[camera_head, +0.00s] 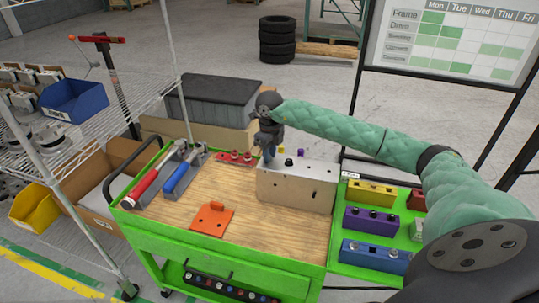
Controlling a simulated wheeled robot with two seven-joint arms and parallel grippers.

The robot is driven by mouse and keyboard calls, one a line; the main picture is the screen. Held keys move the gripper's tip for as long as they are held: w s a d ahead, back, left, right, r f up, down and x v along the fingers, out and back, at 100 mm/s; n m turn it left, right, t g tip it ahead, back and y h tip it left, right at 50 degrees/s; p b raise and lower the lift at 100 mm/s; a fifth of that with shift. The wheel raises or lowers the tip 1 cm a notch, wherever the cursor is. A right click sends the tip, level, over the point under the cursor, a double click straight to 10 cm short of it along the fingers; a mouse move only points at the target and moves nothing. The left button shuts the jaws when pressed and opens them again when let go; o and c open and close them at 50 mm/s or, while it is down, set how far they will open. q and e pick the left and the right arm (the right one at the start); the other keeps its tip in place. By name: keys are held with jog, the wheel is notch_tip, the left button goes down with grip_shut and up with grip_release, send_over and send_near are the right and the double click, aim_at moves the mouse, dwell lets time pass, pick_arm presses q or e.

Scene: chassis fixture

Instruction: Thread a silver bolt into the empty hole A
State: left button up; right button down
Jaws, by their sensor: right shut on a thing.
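A silver-grey metal block (297,187), the chassis fixture, stands at the back right of the wooden tabletop. Its top holds a black bolt or knob (289,162), and purple and yellow pieces show along its back edge. Holes in the block are too small to tell apart or to read as A. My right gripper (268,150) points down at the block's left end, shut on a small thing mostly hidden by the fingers. Whether that thing touches the block I cannot tell. A silver bolt cannot be made out clearly. My left gripper is not in view.
The green cart's wooden top (255,225) holds an orange bracket (211,219), red-handled (146,188) and blue-handled (176,178) tools, and a red strip (236,159). Yellow (371,194), purple (370,221) and blue (376,257) bolt holders stand at right.

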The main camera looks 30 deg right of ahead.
jog(key=shift+m, duration=1)
jog(key=shift+m+b, duration=0.6)
jog(key=shift+m, duration=0.8)
jog(key=c, duration=1.1)
grip_release()
notch_tip(320, 180, up, 9)
jog(key=p, duration=0.3)
